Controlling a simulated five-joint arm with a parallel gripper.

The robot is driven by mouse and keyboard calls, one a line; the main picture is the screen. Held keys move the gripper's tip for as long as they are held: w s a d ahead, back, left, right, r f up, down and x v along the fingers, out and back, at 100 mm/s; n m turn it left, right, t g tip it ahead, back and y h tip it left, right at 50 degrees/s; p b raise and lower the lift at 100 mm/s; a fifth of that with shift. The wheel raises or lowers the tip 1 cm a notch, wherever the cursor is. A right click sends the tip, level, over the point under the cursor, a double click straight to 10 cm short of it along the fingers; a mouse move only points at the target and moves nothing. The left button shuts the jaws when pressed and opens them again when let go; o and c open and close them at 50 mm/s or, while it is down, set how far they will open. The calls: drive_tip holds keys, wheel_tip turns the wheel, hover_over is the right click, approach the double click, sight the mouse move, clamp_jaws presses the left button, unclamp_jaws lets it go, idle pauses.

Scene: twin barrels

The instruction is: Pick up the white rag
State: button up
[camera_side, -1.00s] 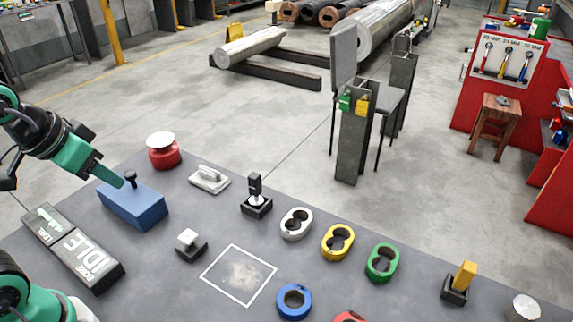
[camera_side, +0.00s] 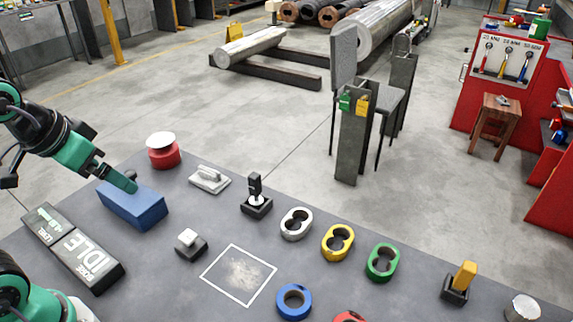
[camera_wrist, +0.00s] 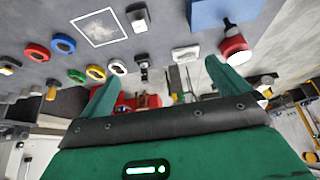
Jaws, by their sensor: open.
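A pale, flat pad-like thing with a raised strip on top (camera_side: 209,179), the likeliest match for the white rag, lies on the grey bench right of the blue block. I cannot tell for sure that it is cloth. It also shows in the wrist view (camera_wrist: 185,53), beyond and between my fingers. My gripper (camera_side: 121,181) is open and empty, in front of the blue block's top in the side view and left of the pale pad. It also shows in the wrist view (camera_wrist: 165,86) with its two green fingers spread apart.
The blue block (camera_side: 134,206) and a red button with a white cap (camera_side: 162,151) flank the pad's left side. A black stand (camera_side: 256,200) is at its right. A small white-topped block (camera_side: 190,243) and several coloured rings stand nearer. The outlined square (camera_side: 239,275) is flat.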

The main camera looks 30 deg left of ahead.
drive_tip(key=w, duration=0.1)
drive_tip(key=g, duration=0.6)
hover_over(208, 170)
wheel_tip(208, 170, down, 15)
drive_tip(key=shift+s+f, duration=0.15)
drive_tip(key=shift+f, duration=0.05)
drive_tip(key=shift+w+a+f, duration=0.15)
drive_tip(key=shift+w+f, duration=0.05)
drive_tip(key=shift+f, duration=1.5)
drive_tip(key=shift+f, duration=2.6)
